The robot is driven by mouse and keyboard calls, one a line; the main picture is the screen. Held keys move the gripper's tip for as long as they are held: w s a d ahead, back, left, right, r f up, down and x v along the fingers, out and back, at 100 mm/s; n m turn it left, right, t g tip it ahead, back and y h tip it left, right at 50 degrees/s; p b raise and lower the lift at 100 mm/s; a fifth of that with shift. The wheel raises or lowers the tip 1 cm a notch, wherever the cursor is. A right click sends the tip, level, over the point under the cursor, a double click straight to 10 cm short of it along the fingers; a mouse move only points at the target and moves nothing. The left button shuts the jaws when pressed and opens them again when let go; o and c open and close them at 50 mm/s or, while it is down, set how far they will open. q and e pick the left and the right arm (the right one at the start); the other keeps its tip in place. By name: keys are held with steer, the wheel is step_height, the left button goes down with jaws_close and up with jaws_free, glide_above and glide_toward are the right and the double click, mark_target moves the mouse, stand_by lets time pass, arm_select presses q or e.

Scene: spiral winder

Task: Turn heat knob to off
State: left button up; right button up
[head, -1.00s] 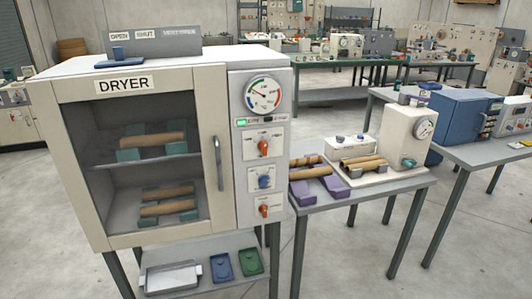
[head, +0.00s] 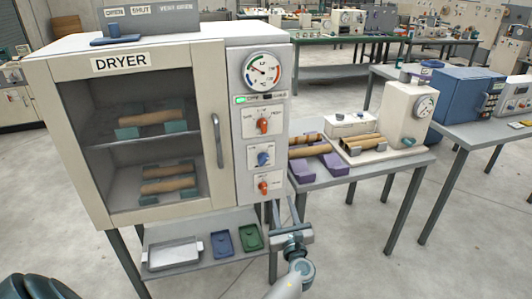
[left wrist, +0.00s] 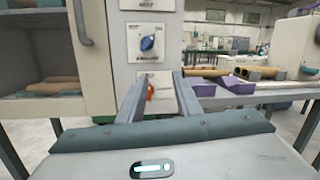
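The dryer's control panel (head: 243,160) carries three knobs in a column: an upper orange knob (head: 263,125), a blue knob (head: 264,158) and a lower orange knob (head: 264,188). Their labels are too small to read surely, so I cannot tell which is heat. My left gripper (head: 287,204) is below and right of the lower orange knob, fingers pointing up toward the panel. In the left wrist view its fingers (left wrist: 160,80) are apart and empty, with the lower orange knob (left wrist: 150,92) appearing between them and the blue knob (left wrist: 147,43) above. My right gripper is out of view.
A dial gauge (head: 263,71) sits above the knobs. The dryer door handle (head: 217,140) is left of the panel. A shelf (head: 190,284) with trays is below the dryer. A side table (head: 385,180) with tubes on purple cradles stands close on the right.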

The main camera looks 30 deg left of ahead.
mark_target(265, 127)
arm_select(q)
step_height(265, 127, up, 13)
steer(key=y, duration=0.4)
steer(key=shift+s+a, duration=0.3)
steer(key=shift+s, duration=0.15)
steer(key=shift+w, duration=0.1)
steer(key=p+x, duration=0.5)
steer(key=x, duration=1)
steer(key=shift+w+a+r+p, duration=0.2)
steer(key=shift+r+p, duration=0.05)
steer(key=shift+p, duration=0.05)
steer(key=shift+w+a+r, duration=0.2)
steer(key=shift+w+a, duration=0.25)
steer(key=shift+a, duration=0.1)
jaws_close()
